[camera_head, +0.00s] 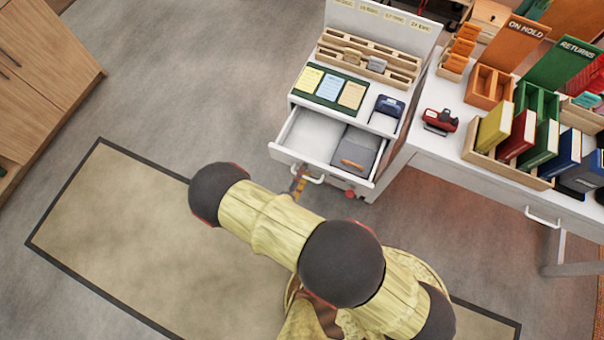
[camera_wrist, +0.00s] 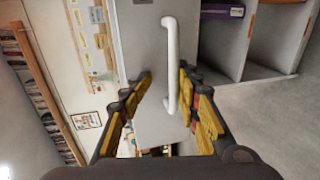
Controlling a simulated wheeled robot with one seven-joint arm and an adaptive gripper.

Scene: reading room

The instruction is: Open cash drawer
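The white cash drawer (camera_head: 305,138) is pulled out of the white cabinet below the counter top, and its inside shows. A grey box (camera_head: 355,150) with an orange-brown handle sits in its right part. The drawer's white bar handle (camera_head: 318,181) is on its front; in the wrist view the handle (camera_wrist: 172,60) stands upright in the picture. My gripper (camera_head: 300,183) is at the drawer front by the handle. In the wrist view my gripper (camera_wrist: 163,82) is open, its fingers apart on either side of the handle's line. Contact with the handle cannot be told.
A white desk (camera_head: 440,155) with a red stamp-like device (camera_head: 440,121) and book boxes is at the right. A wooden cabinet (camera_head: 45,85) stands at the far left. The grey floor (camera_head: 190,90) between is clear. A beige mat (camera_head: 120,230) lies below.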

